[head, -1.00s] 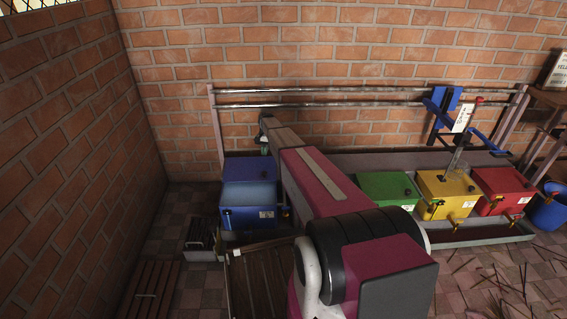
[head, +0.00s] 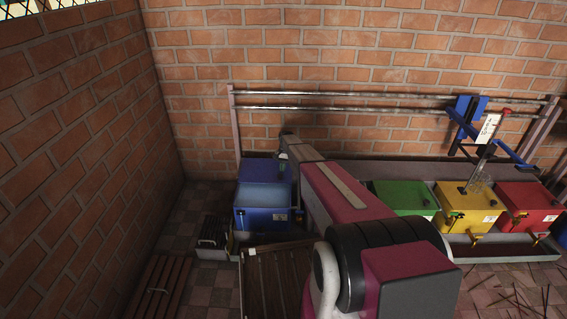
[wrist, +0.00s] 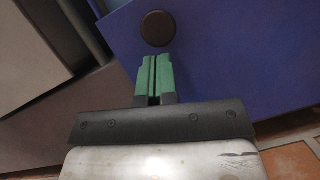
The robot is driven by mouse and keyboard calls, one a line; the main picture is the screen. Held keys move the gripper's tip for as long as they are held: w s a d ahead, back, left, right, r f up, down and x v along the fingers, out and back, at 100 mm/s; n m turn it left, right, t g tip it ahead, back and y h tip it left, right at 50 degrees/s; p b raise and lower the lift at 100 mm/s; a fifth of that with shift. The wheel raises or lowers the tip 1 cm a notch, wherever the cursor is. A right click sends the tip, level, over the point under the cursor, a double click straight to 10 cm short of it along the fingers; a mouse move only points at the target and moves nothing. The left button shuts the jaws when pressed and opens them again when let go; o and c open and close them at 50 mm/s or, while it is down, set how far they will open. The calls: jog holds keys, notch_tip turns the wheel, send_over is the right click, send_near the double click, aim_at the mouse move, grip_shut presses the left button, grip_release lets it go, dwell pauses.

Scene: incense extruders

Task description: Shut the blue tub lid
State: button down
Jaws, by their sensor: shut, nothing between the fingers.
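The blue tub (head: 262,218) stands at the left end of the row in the head view, its pale inside showing from above. Its blue lid (head: 258,169) stands raised at the back of the tub. My gripper (head: 282,165) is at the right part of the lid, partly hidden by my arm. In the wrist view, my gripper's green fingers (wrist: 158,62) are shut and empty. They point at a blue panel (wrist: 230,50), which looks like the lid, just below its dark round knob (wrist: 158,28). Whether they touch the panel I cannot tell.
Green (head: 400,196), yellow (head: 468,205) and red (head: 528,204) tubs stand right of my arm. Metal rails (head: 370,108) run along the brick wall behind. A slatted wooden rack (head: 275,280) lies in front of the blue tub. A brick wall (head: 80,150) closes the left side.

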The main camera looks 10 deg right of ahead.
jog(key=shift+f, duration=0.25)
jog(key=shift+s, duration=0.1)
jog(key=s+a, duration=0.2)
jog(key=s, duration=0.7)
jog(key=s+a, duration=0.2)
jog(key=s, duration=0.8)
jog(key=shift+w+d, duration=0.1)
jog(key=v, duration=1.1)
jog(key=s+r+n+t, duration=0.1)
jog(key=s+r, duration=0.3)
jog(key=s, duration=0.4)
jog(key=s+d+r+n+t+h, duration=0.1)
jog(key=s+r, duration=0.3)
jog(key=s, duration=0.5)
jog(key=s+r+n+t+h, duration=0.1)
jog(key=s+r+n+t, duration=0.1)
jog(key=s, duration=0.7)
notch_tip(320, 180, up, 3)
jog(key=shift+d+f+n, duration=0.25)
jog(key=shift+d+n, duration=0.05)
jog(key=shift+n, duration=0.3)
